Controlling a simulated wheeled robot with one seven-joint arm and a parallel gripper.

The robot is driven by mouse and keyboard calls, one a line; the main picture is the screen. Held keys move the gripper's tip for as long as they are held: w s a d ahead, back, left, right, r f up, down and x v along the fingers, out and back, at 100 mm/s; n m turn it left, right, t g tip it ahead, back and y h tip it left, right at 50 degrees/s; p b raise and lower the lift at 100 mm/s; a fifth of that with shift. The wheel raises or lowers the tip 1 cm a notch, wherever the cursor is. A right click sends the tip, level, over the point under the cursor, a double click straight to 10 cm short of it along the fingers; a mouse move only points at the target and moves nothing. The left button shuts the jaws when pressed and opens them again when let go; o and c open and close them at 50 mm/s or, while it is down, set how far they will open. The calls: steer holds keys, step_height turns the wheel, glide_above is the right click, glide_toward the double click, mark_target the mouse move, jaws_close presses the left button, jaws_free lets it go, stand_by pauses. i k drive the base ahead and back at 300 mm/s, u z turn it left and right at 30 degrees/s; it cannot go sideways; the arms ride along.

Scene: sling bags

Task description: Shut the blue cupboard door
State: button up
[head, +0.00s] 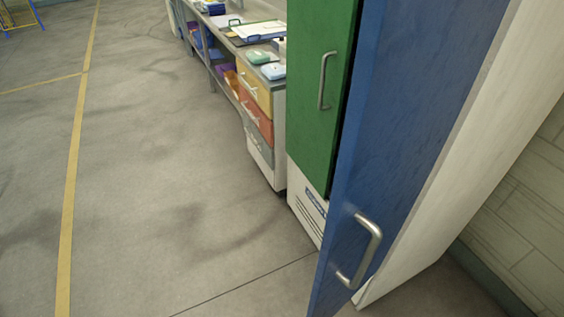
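The blue cupboard door (402,130) stands at the right in the head view, swung out from the white cupboard body (480,140). It is open, though I cannot tell how far. A silver bar handle (372,252) is on its lower part. The door's top and bottom run out of the picture. Beside it on the left is a green door (316,95) with its own silver handle (324,80); it looks shut. My gripper is not in view.
A drawer unit (257,120) and a long bench (232,45) with bags and boxes stand beyond the cupboard. A tiled wall (530,215) is at the right. The grey floor (150,170) at the left is clear, with yellow lines (74,190).

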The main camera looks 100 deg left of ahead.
mark_target(418, 62)
steer(key=u, duration=2.75)
steer(key=k, duration=1.15)
steer(key=u, duration=0.9)
steer(key=i, duration=1.15)
steer(key=z, duration=0.05)
